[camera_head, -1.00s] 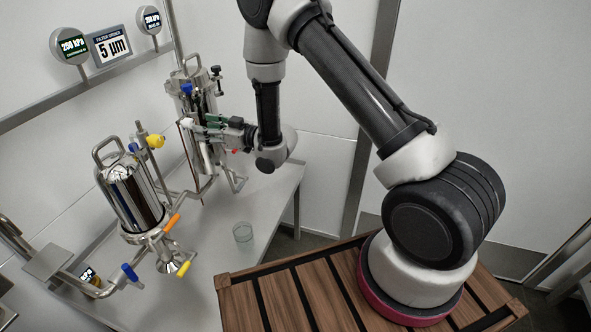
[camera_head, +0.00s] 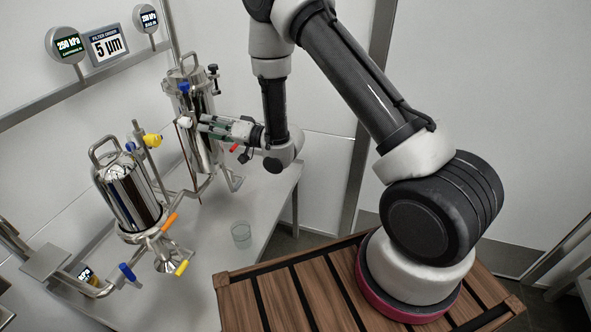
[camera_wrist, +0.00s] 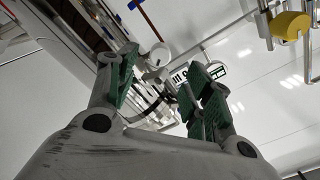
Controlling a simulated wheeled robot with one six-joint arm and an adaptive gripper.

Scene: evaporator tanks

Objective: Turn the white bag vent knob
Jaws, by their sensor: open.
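The white knob (camera_head: 184,122) sits on the front of the rear steel filter housing (camera_head: 205,155). In the wrist view the white knob (camera_wrist: 160,54) appears as a small round white piece between and beyond the fingertips. My gripper (camera_head: 202,123) is open, its fingers pointing left at the knob, with the tips a short way right of it. In the wrist view my gripper (camera_wrist: 165,70) shows two green-padded fingers spread apart with nothing between the pads. Whether a fingertip touches the knob cannot be told.
A second steel housing (camera_head: 128,195) stands at front left, with a yellow knob (camera_head: 152,140), an orange handle (camera_head: 169,222) and a blue handle (camera_head: 128,272). A red handle (camera_head: 234,148) is just below my gripper.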

